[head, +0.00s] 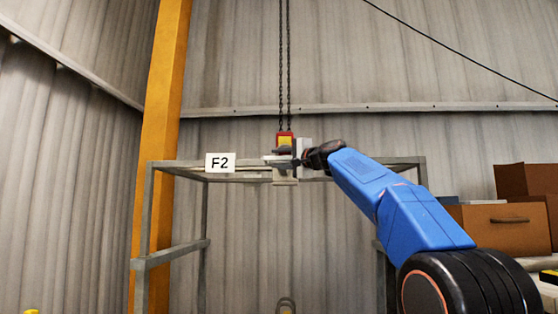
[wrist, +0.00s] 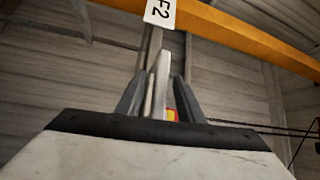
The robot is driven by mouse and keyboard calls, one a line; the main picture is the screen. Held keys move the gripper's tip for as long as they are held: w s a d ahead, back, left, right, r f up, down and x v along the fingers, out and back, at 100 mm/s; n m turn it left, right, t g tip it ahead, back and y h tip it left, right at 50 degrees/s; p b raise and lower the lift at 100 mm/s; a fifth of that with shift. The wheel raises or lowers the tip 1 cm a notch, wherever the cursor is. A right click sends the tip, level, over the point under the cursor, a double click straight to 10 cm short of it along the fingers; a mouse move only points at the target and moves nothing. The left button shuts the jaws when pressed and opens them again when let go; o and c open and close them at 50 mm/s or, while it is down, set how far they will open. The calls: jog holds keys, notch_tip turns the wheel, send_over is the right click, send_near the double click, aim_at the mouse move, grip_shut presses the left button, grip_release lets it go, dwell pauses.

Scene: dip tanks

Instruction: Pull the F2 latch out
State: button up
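The F2 sign (head: 220,162) is a white plate on the top rail of a grey metal frame (head: 143,225); it also shows at the top of the wrist view (wrist: 160,13). Small pale grey metal parts (head: 285,181) sit at the rail right of the sign; I cannot clearly tell the latch among them. My gripper (head: 283,161) is at these parts. In the wrist view its two dark fingers (wrist: 158,92) stand apart, with a pale upright bar (wrist: 162,75) between them. A gap shows between the bar and the right finger. My gripper partly hides the latch area.
A red and yellow hoist block (head: 285,139) hangs on chains (head: 284,60) just behind my gripper. A yellow-orange column (head: 163,100) stands at the left. Brown boxes (head: 505,230) are at the right. The space inside the frame below the rail looks mostly clear.

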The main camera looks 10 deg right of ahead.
grip_shut()
jog(key=s+a, duration=0.2)
jog(key=s, duration=0.5)
jog(key=shift+a, duration=0.15)
jog(key=shift+o, duration=0.3)
grip_release()
jog(key=v, duration=1.7)
jog(key=shift+s, duration=0.15)
jog(key=shift+f, duration=0.1)
